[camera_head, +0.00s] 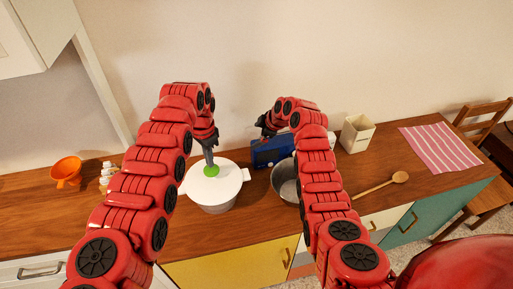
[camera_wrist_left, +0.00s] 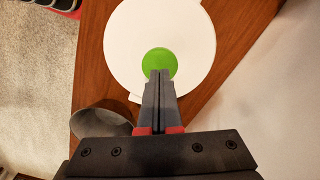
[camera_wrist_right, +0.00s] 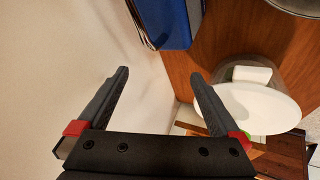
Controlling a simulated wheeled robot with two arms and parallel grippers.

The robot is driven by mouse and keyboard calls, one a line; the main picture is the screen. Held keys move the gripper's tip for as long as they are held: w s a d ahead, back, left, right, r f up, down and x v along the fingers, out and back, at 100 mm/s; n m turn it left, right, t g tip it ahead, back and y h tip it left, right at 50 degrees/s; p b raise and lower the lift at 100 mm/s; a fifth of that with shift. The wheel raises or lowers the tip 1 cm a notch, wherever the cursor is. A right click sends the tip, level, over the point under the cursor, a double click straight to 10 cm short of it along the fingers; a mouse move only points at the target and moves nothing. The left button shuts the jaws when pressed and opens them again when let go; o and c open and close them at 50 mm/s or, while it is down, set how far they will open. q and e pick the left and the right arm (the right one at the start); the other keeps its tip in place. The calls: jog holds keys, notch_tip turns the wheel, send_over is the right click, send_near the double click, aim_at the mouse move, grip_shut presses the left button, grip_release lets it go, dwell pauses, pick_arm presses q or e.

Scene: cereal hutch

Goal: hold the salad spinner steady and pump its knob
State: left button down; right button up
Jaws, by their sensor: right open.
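The white salad spinner (camera_head: 213,192) stands on the wooden counter, with a green knob (camera_head: 211,171) at the middle of its lid. My left gripper (camera_head: 208,158) is over the knob. In the left wrist view its fingers (camera_wrist_left: 159,75) are closed together, with the tips at the edge of the green knob (camera_wrist_left: 160,61); I cannot tell whether they press on it. My right gripper (camera_head: 267,127) is open and empty, above the counter to the right of the spinner. In the right wrist view its fingers (camera_wrist_right: 160,80) are wide apart, and the white lid (camera_wrist_right: 255,107) shows beyond the right finger.
A grey metal pot (camera_head: 284,183) and a blue box (camera_head: 268,152) stand right of the spinner. A cream container (camera_head: 356,133), a wooden spoon (camera_head: 381,186) and a striped cloth (camera_head: 446,147) lie further right. An orange bowl (camera_head: 66,171) is at the left.

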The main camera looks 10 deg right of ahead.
aim_at(243, 173)
jog(key=s+a+r+n+g, duration=0.1)
jog(key=s+r+n+g, duration=0.15)
jog(key=s, duration=0.25)
jog(key=s+a+r+n+g, duration=0.1)
jog(key=s+a+g, duration=0.15)
jog(key=s, duration=0.25)
jog(key=shift+g, duration=0.4)
jog(key=x, duration=1.2)
jog(key=shift+w+d, duration=0.1)
jog(key=shift+c, duration=0.2)
jog(key=shift+y, duration=0.3)
grip_shut()
pick_arm(q)
notch_tip(243, 173, up, 6)
jog(key=shift+a+f, duration=0.1)
jog(key=shift+f, duration=2.9)
